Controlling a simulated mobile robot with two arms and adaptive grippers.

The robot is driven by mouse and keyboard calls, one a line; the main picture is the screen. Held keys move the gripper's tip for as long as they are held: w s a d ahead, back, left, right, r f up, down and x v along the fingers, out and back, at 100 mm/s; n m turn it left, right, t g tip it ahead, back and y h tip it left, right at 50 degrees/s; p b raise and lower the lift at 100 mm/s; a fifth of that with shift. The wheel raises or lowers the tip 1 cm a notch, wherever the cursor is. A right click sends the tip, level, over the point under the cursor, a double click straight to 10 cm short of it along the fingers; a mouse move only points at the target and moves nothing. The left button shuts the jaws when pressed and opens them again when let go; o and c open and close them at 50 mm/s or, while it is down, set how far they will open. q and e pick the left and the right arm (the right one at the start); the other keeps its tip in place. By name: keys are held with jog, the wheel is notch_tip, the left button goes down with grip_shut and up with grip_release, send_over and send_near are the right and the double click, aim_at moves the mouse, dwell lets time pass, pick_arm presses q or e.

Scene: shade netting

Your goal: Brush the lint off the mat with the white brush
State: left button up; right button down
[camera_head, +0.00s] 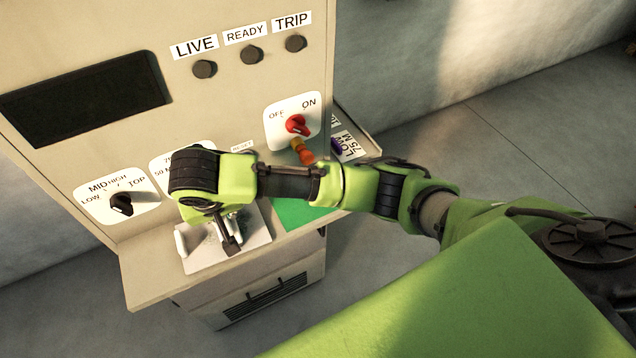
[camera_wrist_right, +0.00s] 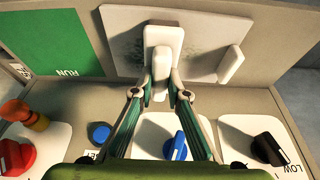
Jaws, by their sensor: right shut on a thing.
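The pale mat (camera_head: 196,262) lies on the console's ledge; it also shows in the right wrist view (camera_wrist_right: 206,20), with grey speckled lint (camera_wrist_right: 125,45) on it. My right gripper (camera_head: 230,243) reaches down over the mat. In the right wrist view the gripper (camera_wrist_right: 160,94) is shut on the white brush (camera_wrist_right: 163,42), which is over the mat. I cannot tell whether the brush touches the mat. My own wrist and gripper hide most of the brush in the head view. My left gripper is not in view.
A white upright block (camera_wrist_right: 231,66) stands at the mat's side. A green panel (camera_head: 298,213) lies beside the mat. The console face behind has a red switch (camera_head: 298,125), an orange knob (camera_head: 303,151) and a black dial (camera_head: 122,204), close to my arm.

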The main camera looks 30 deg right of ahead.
jog(key=shift+s+d, duration=0.1)
jog(key=shift+d, duration=1.5)
jog(key=shift+s+d+f, duration=0.1)
jog(key=shift+d, duration=1.25)
jog(key=shift+s+f, duration=0.1)
jog(key=shift+a, duration=0.15)
jog(key=shift+a, duration=0.4)
jog(key=shift+w+a+r, duration=0.15)
jog(key=shift+a, duration=1.15)
jog(key=shift+w+a+r, duration=0.1)
jog(key=shift+w+a, duration=0.05)
jog(key=shift+a, duration=1.15)
jog(key=shift+w+a+f, duration=0.1)
jog(key=shift+a, duration=2.65)
jog(key=shift+d, duration=1.7)
